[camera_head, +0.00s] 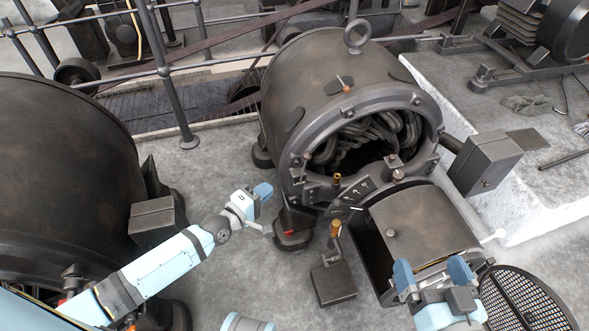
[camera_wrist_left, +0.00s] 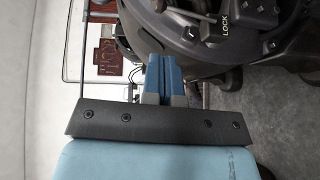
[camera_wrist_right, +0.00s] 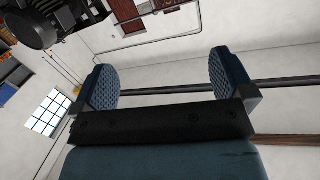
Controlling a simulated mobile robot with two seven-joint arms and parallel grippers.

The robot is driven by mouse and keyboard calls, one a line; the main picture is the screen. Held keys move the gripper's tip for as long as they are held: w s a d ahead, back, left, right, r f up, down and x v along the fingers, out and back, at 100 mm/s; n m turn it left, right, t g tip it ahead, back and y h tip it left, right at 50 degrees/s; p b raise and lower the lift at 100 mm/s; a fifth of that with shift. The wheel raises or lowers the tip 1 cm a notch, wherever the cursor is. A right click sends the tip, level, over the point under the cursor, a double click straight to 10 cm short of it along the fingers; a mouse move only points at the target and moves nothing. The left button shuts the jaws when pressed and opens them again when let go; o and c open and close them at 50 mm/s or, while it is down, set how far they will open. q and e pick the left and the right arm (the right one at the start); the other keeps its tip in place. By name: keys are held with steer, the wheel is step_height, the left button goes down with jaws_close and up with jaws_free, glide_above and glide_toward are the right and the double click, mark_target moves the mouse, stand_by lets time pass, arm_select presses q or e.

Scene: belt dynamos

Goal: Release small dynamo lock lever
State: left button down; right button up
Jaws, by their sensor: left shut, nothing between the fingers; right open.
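The small dynamo (camera_head: 330,80) stands in the middle of the head view, its round front open on dark coils. A dark plate with light marks (camera_head: 345,195) sits at its lower front rim. A plate lettered LOCK (camera_wrist_left: 228,25) shows at the top of the left wrist view. Brass-coloured knobs (camera_head: 336,226) stand near the plate; I cannot tell which part is the lock lever. My left gripper (camera_head: 262,194) is shut and empty, left of the front rim and apart from it. My right gripper (camera_head: 432,270) is open and empty by the lower casing (camera_head: 425,222).
A larger dark machine (camera_head: 60,170) fills the left side. Railings (camera_head: 170,80) run behind. A round mesh cover (camera_head: 525,300) is at the lower right. A raised pale plinth (camera_head: 530,200) lies to the right.

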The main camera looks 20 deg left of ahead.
mark_target(308, 160)
arm_select(q)
steer(key=r+b+x, duration=0.1)
steer(key=b+x, duration=0.2)
steer(key=x, duration=1.1)
steer(key=shift+f+b, duration=0.35)
steer(key=shift+f, duration=0.1)
arm_select(e)
steer(key=r, duration=0.1)
steer(key=a+r+t+y, duration=0.1)
steer(key=r, duration=0.1)
steer(key=a+r+t+y, duration=0.1)
steer(key=shift+s+r, duration=0.15)
arm_select(q)
steer(key=shift+w+a, duration=0.1)
steer(key=shift+w, duration=0.05)
